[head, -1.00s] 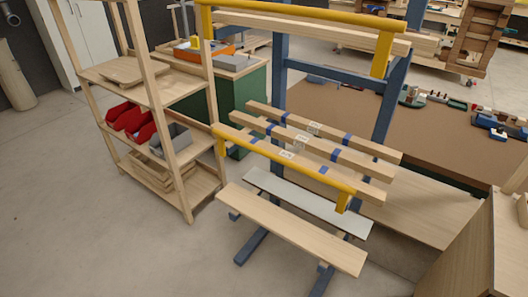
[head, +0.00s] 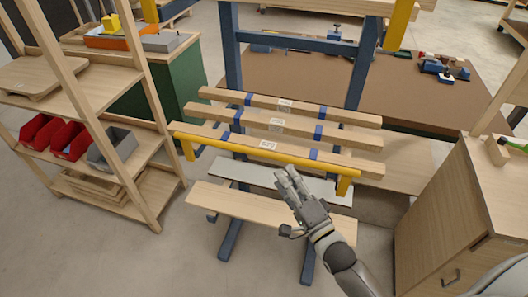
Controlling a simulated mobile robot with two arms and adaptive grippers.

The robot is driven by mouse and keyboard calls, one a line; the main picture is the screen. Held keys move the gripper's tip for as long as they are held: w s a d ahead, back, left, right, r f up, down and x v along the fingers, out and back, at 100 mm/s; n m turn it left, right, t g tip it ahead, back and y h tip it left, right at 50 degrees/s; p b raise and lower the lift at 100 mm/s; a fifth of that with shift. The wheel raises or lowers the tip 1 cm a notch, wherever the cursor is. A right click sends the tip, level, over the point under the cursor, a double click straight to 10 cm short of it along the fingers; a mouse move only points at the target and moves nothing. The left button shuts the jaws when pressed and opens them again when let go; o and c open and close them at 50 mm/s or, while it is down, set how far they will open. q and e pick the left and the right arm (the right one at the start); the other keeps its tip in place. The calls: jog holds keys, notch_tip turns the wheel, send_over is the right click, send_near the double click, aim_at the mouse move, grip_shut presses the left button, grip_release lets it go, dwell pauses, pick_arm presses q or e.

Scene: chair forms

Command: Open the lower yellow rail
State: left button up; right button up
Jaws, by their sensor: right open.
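The lower yellow rail (head: 262,151) runs across the front of the blue-legged rack, with a short yellow bracket at each end. Labelled wooden beams (head: 290,125) lie on blue supports just behind and above it. My right gripper (head: 288,177) reaches up from the lower right. It is open and empty, its fingertips just below the rail's right half in the picture; I cannot tell whether they touch it. A higher yellow rail shows only in its posts, one of them at the upper right (head: 400,24). My left gripper is out of view.
A pale board (head: 250,174) and a wooden bench board (head: 235,203) lie low on the rack. A wooden shelf (head: 140,85) with red and grey bins stands at left. A wooden cabinet (head: 440,225) stands at right. Grey floor is open in front.

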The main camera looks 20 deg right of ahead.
aim_at(269, 158)
jog(key=p+x, duration=0.1)
jog(key=x, duration=0.7)
jog(key=shift+w+a+p, duration=0.1)
jog(key=shift+p, duration=0.2)
jog(key=shift+w+a, duration=0.15)
jog(key=shift+w, duration=0.45)
jog(key=shift+c, duration=0.3)
grip_shut()
